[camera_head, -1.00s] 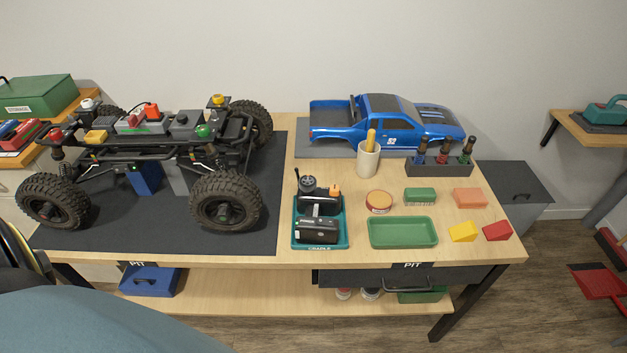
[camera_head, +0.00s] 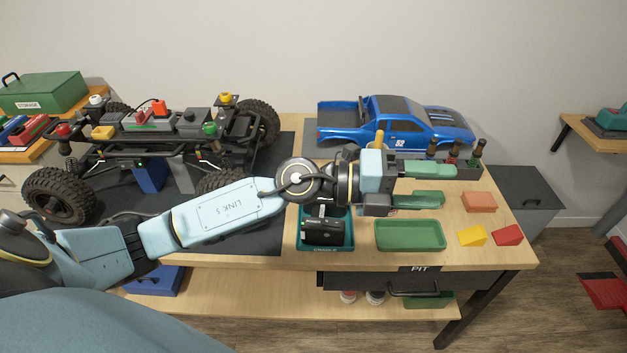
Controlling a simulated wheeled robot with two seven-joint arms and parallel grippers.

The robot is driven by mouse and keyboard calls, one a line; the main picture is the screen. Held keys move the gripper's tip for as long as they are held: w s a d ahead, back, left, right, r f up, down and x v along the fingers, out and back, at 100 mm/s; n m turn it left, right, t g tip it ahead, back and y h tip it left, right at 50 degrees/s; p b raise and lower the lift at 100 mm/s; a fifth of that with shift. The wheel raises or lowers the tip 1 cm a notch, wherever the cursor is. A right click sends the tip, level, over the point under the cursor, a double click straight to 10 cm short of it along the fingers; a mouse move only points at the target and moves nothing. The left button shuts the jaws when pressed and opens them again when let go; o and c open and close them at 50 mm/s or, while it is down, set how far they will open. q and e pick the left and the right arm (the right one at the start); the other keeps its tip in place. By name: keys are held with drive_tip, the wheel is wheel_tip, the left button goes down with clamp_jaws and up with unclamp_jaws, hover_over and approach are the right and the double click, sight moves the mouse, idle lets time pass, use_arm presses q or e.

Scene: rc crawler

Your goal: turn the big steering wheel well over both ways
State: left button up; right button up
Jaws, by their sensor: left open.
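The black handheld radio (camera_head: 325,232) stands in its teal cradle (camera_head: 348,240) on the bench. Its upper part, where a dark round wheel showed earlier, is now hidden behind my left forearm and wrist. I cannot see the steering wheel itself. My left gripper (camera_head: 438,186) reaches in from the left, over the cradle, and points right. Its two fingers are spread apart, one farther back than the other, with nothing seen between them. My right gripper is not in view.
The crawler chassis (camera_head: 150,135) stands on a dark mat at left. The blue body shell (camera_head: 395,120) is at the back. A bottle rack (camera_head: 462,170), a green tray (camera_head: 410,235), an orange block (camera_head: 479,202) and yellow and red wedges (camera_head: 472,236) occupy the right side.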

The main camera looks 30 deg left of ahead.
use_arm(q)
drive_tip(key=w+a+f+m+g+y, duration=0.4)
drive_tip(key=a+f+y, duration=0.5)
drive_tip(key=a, duration=0.1)
drive_tip(key=w+a+n+y, duration=0.2)
drive_tip(key=a+y, duration=0.6)
drive_tip(key=a, duration=0.9)
drive_tip(key=x, duration=1.1)
drive_tip(key=shift+w+d+f+b, duration=0.2)
drive_tip(key=shift+f+b, duration=0.05)
drive_tip(key=shift+b, duration=0.15)
drive_tip(key=shift+x, duration=0.75)
drive_tip(key=c, duration=1)
